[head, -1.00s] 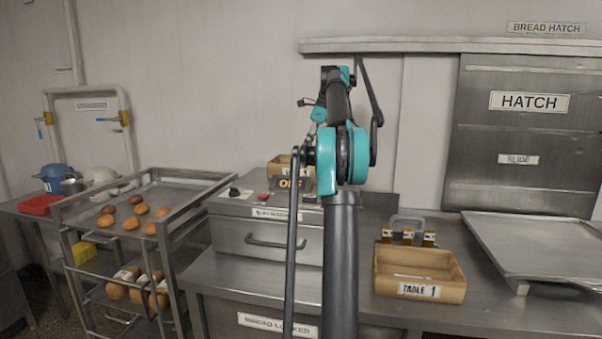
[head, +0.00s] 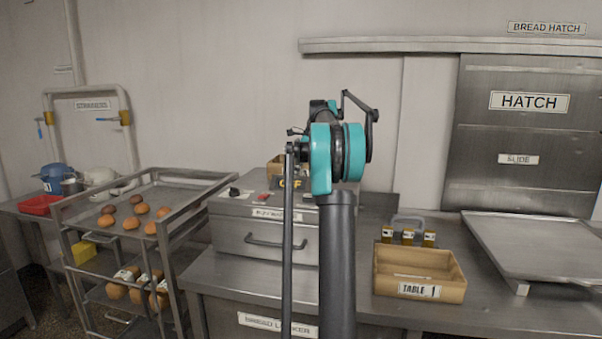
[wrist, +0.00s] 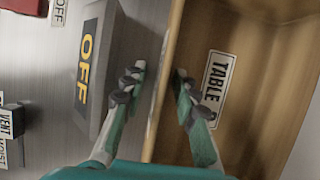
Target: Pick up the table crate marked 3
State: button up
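A brown wooden crate (wrist: 240,75) fills the right of the wrist view. Its white label reads "TABLE" with a last character partly covered by a fingertip, so I cannot surely read it. In the head view a crate (head: 273,166) shows behind the OFF block, mostly hidden by the block and my arm. My gripper (wrist: 158,88) is open, with one finger on each side of the crate's thin wall. Gaps seem to show between wall and fingers; contact is unclear. My gripper is hidden behind my arm in the head view.
A dark OFF block (wrist: 92,70) stands close beside the left finger. A metal slide tray (head: 535,245) lies right. A bread rack (head: 190,223) stands left.

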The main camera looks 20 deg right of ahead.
grip_shut()
jog(key=shift+r, duration=0.15)
dwell(0.4)
